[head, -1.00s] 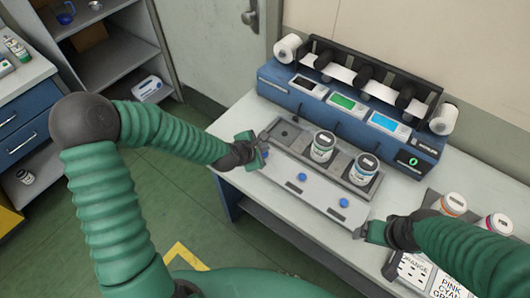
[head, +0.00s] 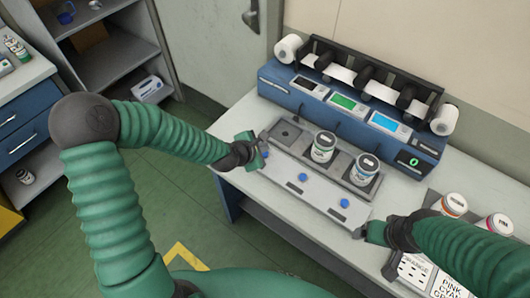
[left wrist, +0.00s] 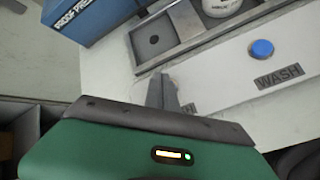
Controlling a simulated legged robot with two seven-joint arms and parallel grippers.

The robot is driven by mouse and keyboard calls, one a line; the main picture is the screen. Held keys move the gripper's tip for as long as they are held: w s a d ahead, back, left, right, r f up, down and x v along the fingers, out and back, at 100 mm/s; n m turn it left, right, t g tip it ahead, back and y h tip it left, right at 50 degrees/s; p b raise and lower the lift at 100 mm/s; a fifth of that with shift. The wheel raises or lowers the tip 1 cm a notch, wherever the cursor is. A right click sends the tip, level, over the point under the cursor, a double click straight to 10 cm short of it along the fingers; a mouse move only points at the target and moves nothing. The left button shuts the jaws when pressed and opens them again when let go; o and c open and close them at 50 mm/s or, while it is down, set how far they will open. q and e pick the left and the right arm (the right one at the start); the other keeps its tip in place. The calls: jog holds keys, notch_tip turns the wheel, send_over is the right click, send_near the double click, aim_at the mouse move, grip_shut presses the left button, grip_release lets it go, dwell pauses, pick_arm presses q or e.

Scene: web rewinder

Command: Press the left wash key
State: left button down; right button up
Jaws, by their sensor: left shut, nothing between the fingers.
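The washing station's pale front panel (head: 320,196) carries a row of blue keys, with a middle key (head: 302,177) and a right key (head: 344,203) in plain view. The left wash key (head: 266,154) shows only as a bit of blue beside my left gripper (head: 264,140). In the left wrist view my shut, empty fingers (left wrist: 168,90) are over the panel's left end and hide that key; whether they touch it I cannot tell. The middle key (left wrist: 262,48) with its WASH label shows there. My right gripper (head: 364,231) is by the panel's right end, jaws unclear.
Behind the panel a tray has an empty left well (head: 284,133) and two jars, one in the middle (head: 323,147) and one at right (head: 363,172). The blue rewinder (head: 350,113) stands at the back. More jars (head: 453,204) stand at the right.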

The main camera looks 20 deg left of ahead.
pick_arm(q)
jog(key=shift+f, duration=0.15)
jog(key=shift+f, duration=0.2)
dwell(0.3)
jog(key=shift+f+b, duration=0.35)
jog(key=shift+f, duration=0.05)
dwell(0.7)
jog(key=shift+r+p, duration=0.8)
jog(key=shift+p, duration=0.05)
jog(key=shift+r, duration=0.1)
notch_tip(320, 180, up, 5)
jog(key=p, duration=0.5)
dwell(0.3)
